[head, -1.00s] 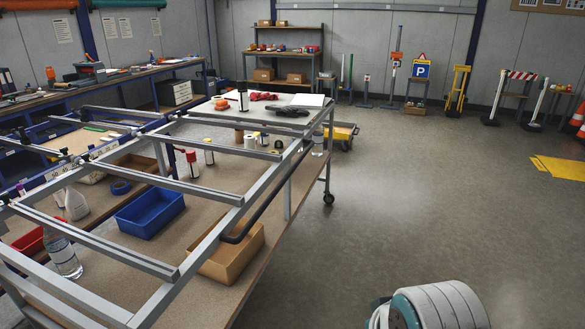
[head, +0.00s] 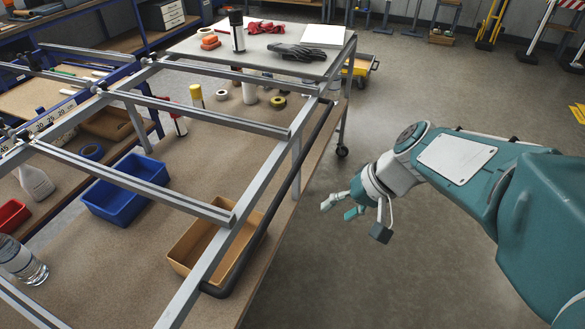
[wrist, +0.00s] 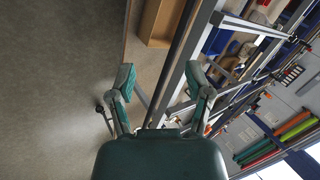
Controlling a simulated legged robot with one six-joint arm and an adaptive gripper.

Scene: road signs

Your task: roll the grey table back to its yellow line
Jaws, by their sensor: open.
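The grey table (head: 225,262) has a metal frame with crossbars above a brown lower shelf, and fills the left and middle of the head view. A black handle bar (head: 293,181) runs along its right side. A black caster (head: 342,151) stands under its far right corner. My gripper (head: 355,217) is open and empty, to the right of the handle in the picture. In the wrist view the dark bar (wrist: 170,62) runs between my open fingers (wrist: 160,82); contact cannot be told. Part of a yellow floor patch (head: 579,114) shows at the right edge; whether it is the line is unclear.
The table carries a blue bin (head: 125,190), a tan bin (head: 190,250), bottles and tape rolls. Floor right of the table is clear.

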